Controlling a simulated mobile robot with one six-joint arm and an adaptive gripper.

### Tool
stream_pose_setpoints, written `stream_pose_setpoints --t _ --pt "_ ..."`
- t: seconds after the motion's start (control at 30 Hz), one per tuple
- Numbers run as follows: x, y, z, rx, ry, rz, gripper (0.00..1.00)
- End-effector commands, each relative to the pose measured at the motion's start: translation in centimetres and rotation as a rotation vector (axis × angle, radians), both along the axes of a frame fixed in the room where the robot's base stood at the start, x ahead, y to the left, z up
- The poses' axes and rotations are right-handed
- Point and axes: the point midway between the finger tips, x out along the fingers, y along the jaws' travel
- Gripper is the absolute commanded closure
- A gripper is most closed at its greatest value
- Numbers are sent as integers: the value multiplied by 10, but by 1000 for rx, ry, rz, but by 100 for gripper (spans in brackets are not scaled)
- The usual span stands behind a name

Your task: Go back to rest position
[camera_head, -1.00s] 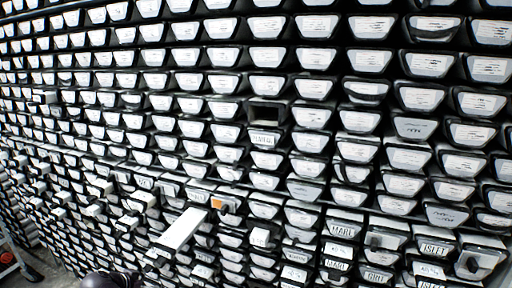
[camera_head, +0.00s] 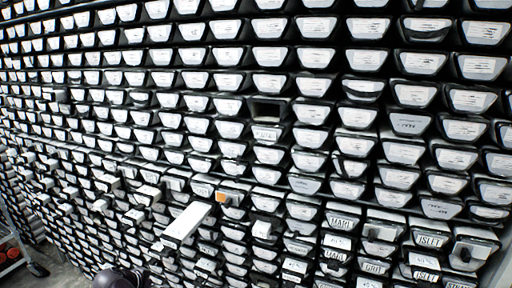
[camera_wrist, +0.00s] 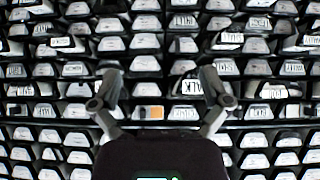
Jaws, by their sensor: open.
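My gripper (camera_wrist: 163,92) shows in the wrist view with its two dark fingers spread wide apart. Nothing is between the fingers. Behind it is a wall of core liners (camera_wrist: 145,62) with pale end faces, set in dark rows. One liner with an orange mark (camera_wrist: 151,113) lies behind the gap between the fingers, apart from them. In the head view, a rounded dark part of my arm shows at the bottom edge, and the fingers are not in view there.
The rack fills the head view. A long white liner (camera_head: 187,222) sticks out of the rack at lower centre. An empty dark slot (camera_head: 267,111) is near the middle. The orange mark (camera_head: 222,197) is beside the long liner. A cart (camera_head: 12,248) stands at lower left near bare floor (camera_head: 58,272).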

Motion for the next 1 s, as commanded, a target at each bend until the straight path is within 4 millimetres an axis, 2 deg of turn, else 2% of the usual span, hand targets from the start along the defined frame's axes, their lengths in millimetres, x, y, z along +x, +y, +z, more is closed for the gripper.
stream_pose_setpoints --t 0.37,0.47,0.7,1.0 --pt "19 -55 -16 -37 92 -5 3" --pt "25 -78 -23 -48 133 -5 3" --pt "38 -150 -43 -73 264 8 3" --pt "41 -234 -66 -69 419 46 3"
